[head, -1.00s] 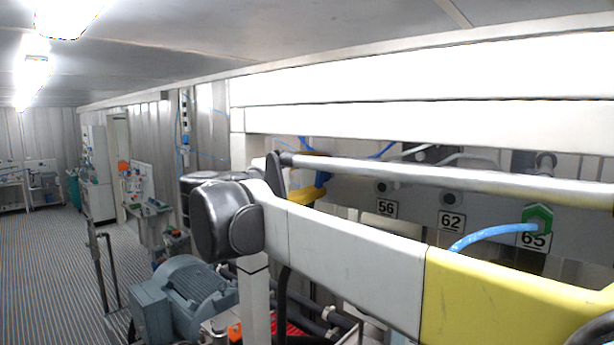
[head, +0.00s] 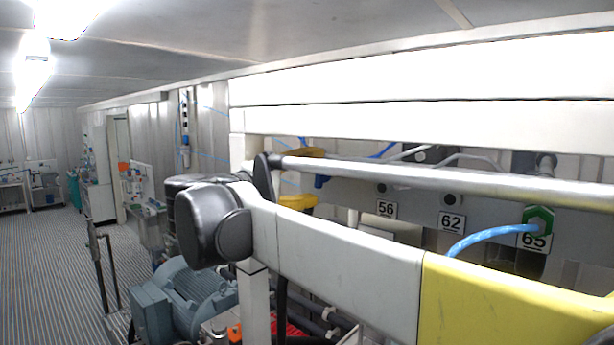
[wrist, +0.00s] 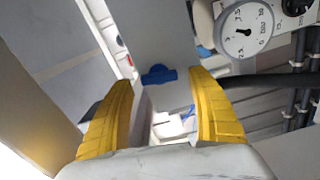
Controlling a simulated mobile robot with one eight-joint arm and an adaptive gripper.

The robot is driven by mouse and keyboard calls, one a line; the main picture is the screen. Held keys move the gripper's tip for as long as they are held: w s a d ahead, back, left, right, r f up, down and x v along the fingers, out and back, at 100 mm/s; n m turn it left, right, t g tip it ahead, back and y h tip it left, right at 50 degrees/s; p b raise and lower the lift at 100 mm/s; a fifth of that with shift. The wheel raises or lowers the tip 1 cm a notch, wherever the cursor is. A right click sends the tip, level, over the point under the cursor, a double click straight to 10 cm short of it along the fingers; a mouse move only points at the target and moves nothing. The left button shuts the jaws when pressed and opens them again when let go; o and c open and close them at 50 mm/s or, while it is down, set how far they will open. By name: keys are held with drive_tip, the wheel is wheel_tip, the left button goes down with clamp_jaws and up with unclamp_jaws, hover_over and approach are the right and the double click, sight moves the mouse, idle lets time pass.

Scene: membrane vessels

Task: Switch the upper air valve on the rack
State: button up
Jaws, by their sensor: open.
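A small blue valve handle (wrist: 157,75) shows in the wrist view on a pale grey panel. It lies ahead of my gripper (wrist: 160,77), between the two yellow fingertips in the picture. The fingers are spread apart with nothing held between them. I cannot tell how far the handle is from the tips. In the head view the yellow fingers of my gripper (head: 304,178) show partly behind my arm, with a bit of blue (head: 319,182) beside them, probably the handle. I cannot tell from these views whether this is the upper valve.
A round dial gauge (wrist: 244,29) and a black cable (wrist: 265,81) are to the right in the wrist view. In the head view, panel labels 56, 62 and 65 (head: 533,240) and a light blue hose (head: 490,236) lie behind my arm. Floor (head: 50,270) is open at left.

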drive_tip(key=v, duration=1)
